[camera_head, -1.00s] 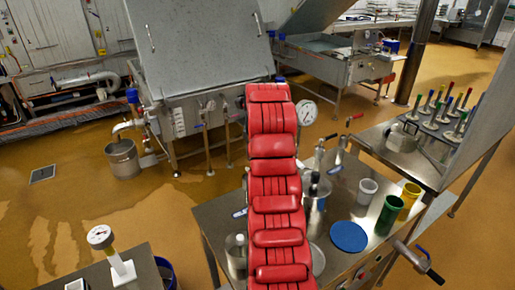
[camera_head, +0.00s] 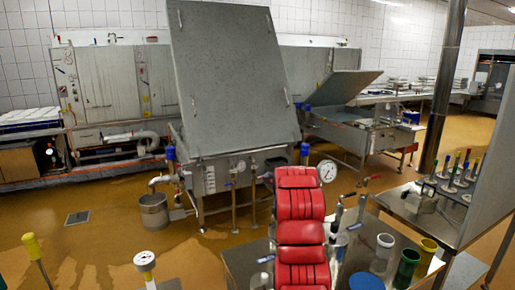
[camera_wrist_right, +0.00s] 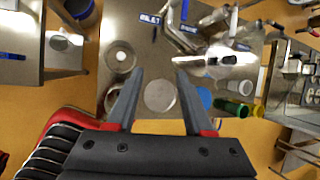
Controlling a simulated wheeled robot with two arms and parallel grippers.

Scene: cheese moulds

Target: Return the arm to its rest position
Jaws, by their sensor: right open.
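My red-sleeved arm (camera_head: 300,230) rises from the bottom middle of the head view, in front of the steel table (camera_head: 240,262). Its gripper does not show there. In the right wrist view my right gripper (camera_wrist_right: 160,82) has its two dark fingers wide apart, with nothing between them. Beyond the fingers lie the same steel table and a round pale disc (camera_wrist_right: 159,97); the fingers appear apart from both. Part of the red sleeve (camera_wrist_right: 62,122) shows at lower left. My left gripper is in neither view.
A white cup (camera_head: 384,246), a green cup (camera_head: 406,268), a yellow cup (camera_head: 428,250) and a blue disc (camera_head: 366,281) are right of the arm. A dial gauge (camera_head: 327,171) shows just behind it. A large steel vat with a raised lid (camera_head: 225,80) stands beyond open floor.

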